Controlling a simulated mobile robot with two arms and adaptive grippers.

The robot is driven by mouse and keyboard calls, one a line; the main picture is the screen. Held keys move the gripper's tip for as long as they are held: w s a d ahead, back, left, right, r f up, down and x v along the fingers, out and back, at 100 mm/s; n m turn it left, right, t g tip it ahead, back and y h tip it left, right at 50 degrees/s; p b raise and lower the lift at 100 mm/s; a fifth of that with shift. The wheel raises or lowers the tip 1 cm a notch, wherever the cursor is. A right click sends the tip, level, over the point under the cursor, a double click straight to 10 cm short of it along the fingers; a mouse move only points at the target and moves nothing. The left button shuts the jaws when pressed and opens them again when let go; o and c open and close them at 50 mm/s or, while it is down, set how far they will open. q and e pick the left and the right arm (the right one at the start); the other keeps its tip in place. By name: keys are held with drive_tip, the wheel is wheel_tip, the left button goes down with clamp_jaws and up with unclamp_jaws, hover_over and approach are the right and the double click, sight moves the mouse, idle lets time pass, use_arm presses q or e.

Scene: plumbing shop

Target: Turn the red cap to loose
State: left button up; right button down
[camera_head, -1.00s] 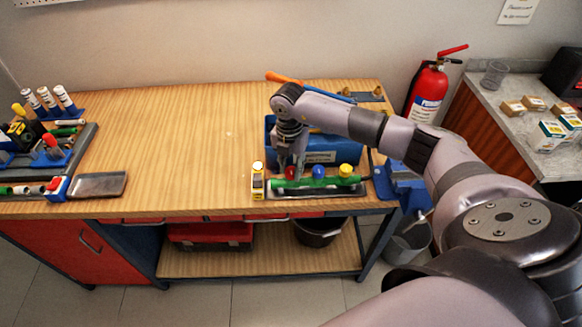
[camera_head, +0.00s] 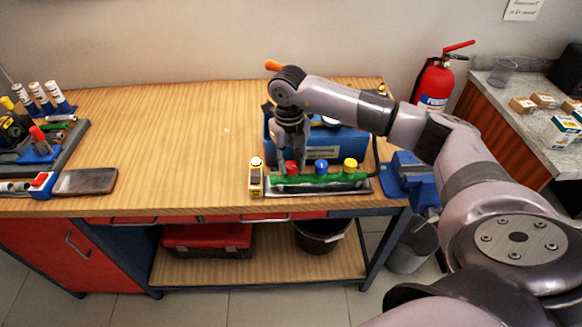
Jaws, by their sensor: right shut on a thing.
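The red cap (camera_head: 291,168) is the leftmost of three caps on a green manifold (camera_head: 333,179), with a blue cap (camera_head: 321,167) in the middle and a yellow cap (camera_head: 350,164) at the right. The manifold lies on a grey tray near the front edge of the workbench (camera_head: 190,150). My right gripper (camera_head: 289,160) points down at the red cap from above and is shut on it; its fingertips are small and partly hidden. My left gripper is not in view.
Tools crowd the bench's left end. The bench middle is clear. A red fire extinguisher (camera_head: 434,84) stands at the back right.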

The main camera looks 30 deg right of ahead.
drive_tip(key=n+b, duration=0.3)
drive_tip(key=n, duration=0.1)
drive_tip(key=shift+f+n, duration=0.1)
drive_tip(key=shift+n, duration=0.2)
drive_tip(key=n+b, duration=0.2)
drive_tip(key=n, duration=0.1)
drive_tip(key=shift+n, duration=0.3)
drive_tip(key=n+b, duration=0.2)
drive_tip(key=n, duration=0.2)
drive_tip(key=shift+b, duration=0.3)
drive_tip(key=shift+s+a+n+b, duration=0.1)
drive_tip(key=shift+n+b, duration=0.5)
drive_tip(key=shift+n, duration=1.1)
drive_tip(key=c, duration=1.2)
unclamp_jaws()
drive_tip(key=shift+c, duration=0.2)
